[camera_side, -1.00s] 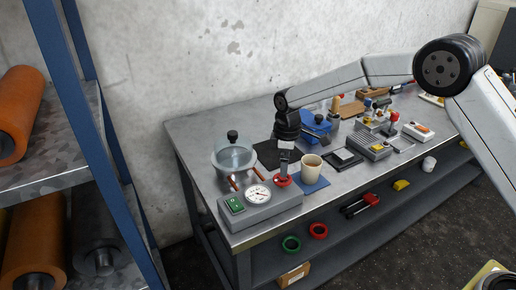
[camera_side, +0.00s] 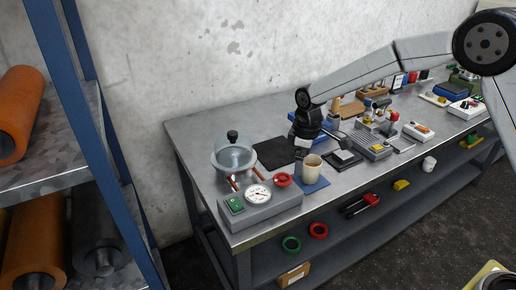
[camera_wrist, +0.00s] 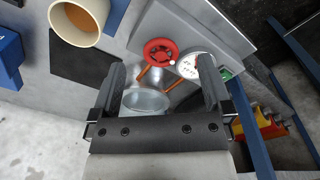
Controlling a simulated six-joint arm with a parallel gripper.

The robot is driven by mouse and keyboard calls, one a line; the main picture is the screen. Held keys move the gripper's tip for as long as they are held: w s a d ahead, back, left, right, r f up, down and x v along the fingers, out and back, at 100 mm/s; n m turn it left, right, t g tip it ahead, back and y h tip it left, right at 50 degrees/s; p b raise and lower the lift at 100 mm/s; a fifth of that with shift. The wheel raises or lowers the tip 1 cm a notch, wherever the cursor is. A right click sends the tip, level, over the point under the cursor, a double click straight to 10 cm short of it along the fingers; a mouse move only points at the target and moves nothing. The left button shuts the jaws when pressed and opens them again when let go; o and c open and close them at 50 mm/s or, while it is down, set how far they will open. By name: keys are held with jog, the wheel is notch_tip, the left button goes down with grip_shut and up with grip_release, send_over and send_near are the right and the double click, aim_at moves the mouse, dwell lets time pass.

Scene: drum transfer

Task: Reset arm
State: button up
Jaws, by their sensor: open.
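My gripper (camera_wrist: 160,85) shows in the wrist view with its two dark fingers wide apart and nothing between them. In the side view my gripper (camera_side: 299,154) hangs over the bench, just behind and left of a beige cup (camera_side: 312,168). Whether it touches the cup cannot be told there. The wrist view shows the cup (camera_wrist: 80,20) apart from the fingers. A grey box (camera_side: 262,212) with a gauge (camera_side: 258,194), a green switch and a red knob (camera_side: 283,180) stands at the bench's near left end. A glass bowl (camera_side: 233,158) stands behind it.
The cup stands on a blue mat (camera_side: 318,187). A black mat (camera_side: 272,153) lies behind it. Several small devices and tools crowd the bench (camera_side: 200,128) to the right. A blue-framed rack (camera_side: 80,120) with orange rolls stands at left. The bench's back left is clear.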

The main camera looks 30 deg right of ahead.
jog(key=s+d+m+t, duration=0.1)
jog(key=s+d+m, duration=0.2)
jog(key=s, duration=0.8)
jog(key=s+d+m+t, duration=0.1)
jog(key=s+d+m, duration=0.2)
jog(key=s, duration=0.8)
jog(key=shift+s+d+r+m, duration=0.2)
jog(key=shift+d+m, duration=0.2)
jog(key=shift+m, duration=0.7)
